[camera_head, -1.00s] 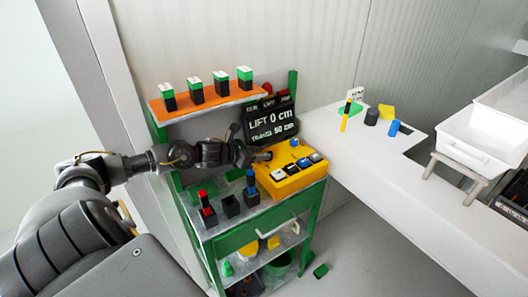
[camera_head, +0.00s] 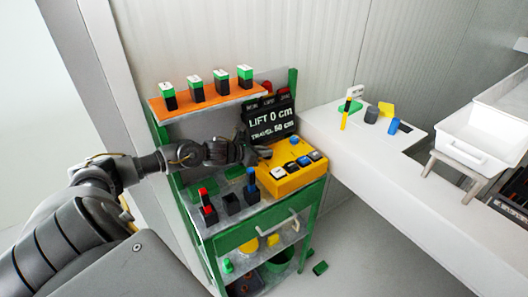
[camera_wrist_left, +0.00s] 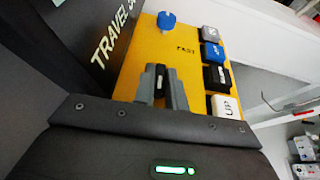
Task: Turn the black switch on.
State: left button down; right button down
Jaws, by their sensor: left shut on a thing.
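The black switch (camera_wrist_left: 160,82) stands on the top face of the yellow control box (camera_wrist_left: 135,88), next to a "FAST" label. The yellow box also shows in the head view (camera_head: 290,184) on the green cart. My left gripper (camera_head: 266,153) reaches over the left end of the box, in front of the display. In the left wrist view its two grey fingers (camera_wrist_left: 161,88) are shut on the black switch, one on each side. The gripper hides the switch in the head view. My right gripper is not in view.
A blue knob (camera_wrist_left: 166,21) and a row of buttons, including a white UP button (camera_wrist_left: 227,107), are on the box beside the switch. The black display (camera_head: 269,120) reads "LIFT 0 cm, TRAVEL 50 cm". Red and blue-topped levers (camera_head: 207,208) stand in front on the cart.

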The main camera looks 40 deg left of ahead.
pick_arm(q)
jog(key=shift+d+f+n+y+b, duration=0.1)
jog(key=shift+d+n+y+b, duration=0.1)
jog(key=shift+n+y+b, duration=0.6)
jog(key=shift+n+t+y, duration=0.3)
jog(key=shift+n+y, duration=0.4)
jog(key=shift+y, duration=0.3)
jog(key=c, duration=1.4)
grip_release()
jog(key=shift+c, duration=0.2)
jog(key=shift+r+p, duration=0.3)
jog(key=shift+r, duration=0.35)
notch_tip(320, 180, up, 3)
jog(key=shift+s+r+p, duration=0.1)
jog(key=shift+s+p, duration=0.05)
jog(key=shift+p, duration=0.8)
jog(key=s+d+r+p, duration=0.2)
jog(key=s+d+r, duration=0.6)
jog(key=s, duration=0.3)
jog(key=shift+d+r+p, duration=0.25)
jog(key=shift+r+p, duration=0.15)
